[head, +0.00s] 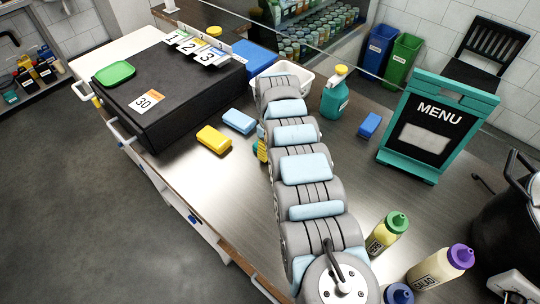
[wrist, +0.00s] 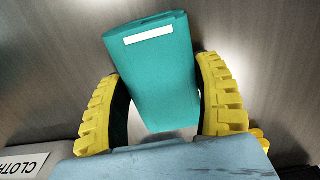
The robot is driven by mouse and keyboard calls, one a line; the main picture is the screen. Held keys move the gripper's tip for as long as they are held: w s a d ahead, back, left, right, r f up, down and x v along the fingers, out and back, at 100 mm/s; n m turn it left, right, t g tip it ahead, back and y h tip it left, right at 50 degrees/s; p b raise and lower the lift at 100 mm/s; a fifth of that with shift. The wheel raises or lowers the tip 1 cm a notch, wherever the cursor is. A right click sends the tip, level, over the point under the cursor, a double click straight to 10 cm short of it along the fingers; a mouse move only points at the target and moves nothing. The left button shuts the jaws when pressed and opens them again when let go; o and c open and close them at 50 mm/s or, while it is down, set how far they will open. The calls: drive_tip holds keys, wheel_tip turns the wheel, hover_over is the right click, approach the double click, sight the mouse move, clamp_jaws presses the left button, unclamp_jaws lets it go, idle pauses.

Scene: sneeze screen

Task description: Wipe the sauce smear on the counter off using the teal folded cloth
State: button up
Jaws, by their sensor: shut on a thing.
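The teal folded cloth (wrist: 152,75) with a white tag strip fills the middle of the wrist view. My gripper (wrist: 160,68) is shut on it, one yellow finger pressed along each side. The metal counter (wrist: 270,60) lies behind the cloth; I cannot tell whether the cloth touches it. In the head view my arm covers most of the gripper (head: 262,150), and only bits of yellow and teal show at the arm's left edge. I see no sauce smear in either view; part of the counter is hidden behind my arm.
A yellow block (head: 213,139) and a light blue block (head: 238,121) lie left of my arm, beside a black box (head: 185,105). Sauce bottles (head: 387,234) stand at front right. The counter's left front is clear.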

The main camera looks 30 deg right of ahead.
drive_tip(key=shift+w+d+f+b, duration=0.2)
drive_tip(key=shift+d+b, duration=0.15)
drive_tip(key=shift+b, duration=0.75)
drive_tip(key=shift+d+b, duration=0.1)
drive_tip(key=shift+b, duration=0.25)
